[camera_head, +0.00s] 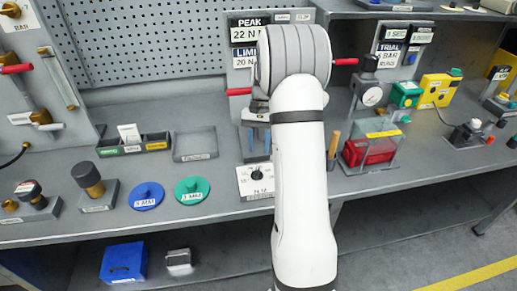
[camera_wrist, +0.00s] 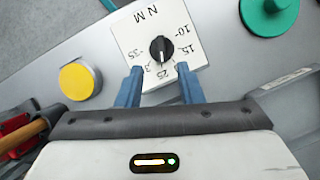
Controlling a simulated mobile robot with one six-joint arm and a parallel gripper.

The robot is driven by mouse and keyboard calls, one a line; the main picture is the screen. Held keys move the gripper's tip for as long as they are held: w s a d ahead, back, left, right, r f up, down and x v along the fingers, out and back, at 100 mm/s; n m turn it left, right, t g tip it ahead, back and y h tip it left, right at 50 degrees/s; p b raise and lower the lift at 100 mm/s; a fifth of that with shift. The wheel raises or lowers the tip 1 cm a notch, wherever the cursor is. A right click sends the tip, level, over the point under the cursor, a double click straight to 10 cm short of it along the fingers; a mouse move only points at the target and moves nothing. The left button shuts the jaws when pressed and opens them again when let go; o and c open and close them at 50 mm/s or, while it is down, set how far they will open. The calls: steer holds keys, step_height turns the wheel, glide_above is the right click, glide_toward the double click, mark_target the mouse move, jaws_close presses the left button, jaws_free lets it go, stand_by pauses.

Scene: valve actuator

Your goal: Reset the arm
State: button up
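My white arm (camera_head: 303,190) reaches over the middle of the bench in the head view. My gripper (camera_head: 258,152) points down above the white dial plate (camera_head: 252,188). In the wrist view my gripper (camera_wrist: 158,70) has its two blue fingers apart, with nothing held between them. The dial plate (camera_wrist: 130,35) there carries numbers and the letters N M. Its black knob (camera_wrist: 161,49) sits just beyond the fingertips, roughly between them in the picture. I cannot tell the height of the fingertips above the plate.
Blue disc (camera_head: 146,196) and green disc (camera_head: 192,190) lie left of the dial. A clear box with a red part (camera_head: 370,150) and a wooden handle (camera_head: 333,143) stand to the right. An upright panel (camera_head: 241,75) rises behind my arm, with red-handled levers.

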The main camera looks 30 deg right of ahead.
stand_by(0.3)
steer(key=s+a+r+n+t+h, duration=0.2)
steer(key=s+a+r+n+t, duration=0.1)
steer(key=s+a+r, duration=0.65)
steer(key=s+a+r+n+t, duration=0.1)
steer(key=s+a+n+t, duration=0.3)
steer(key=s, duration=0.9)
steer(key=shift+s+a+r+h, duration=0.15)
steer(key=shift+a+r+h, duration=0.2)
steer(key=shift+a, duration=0.7)
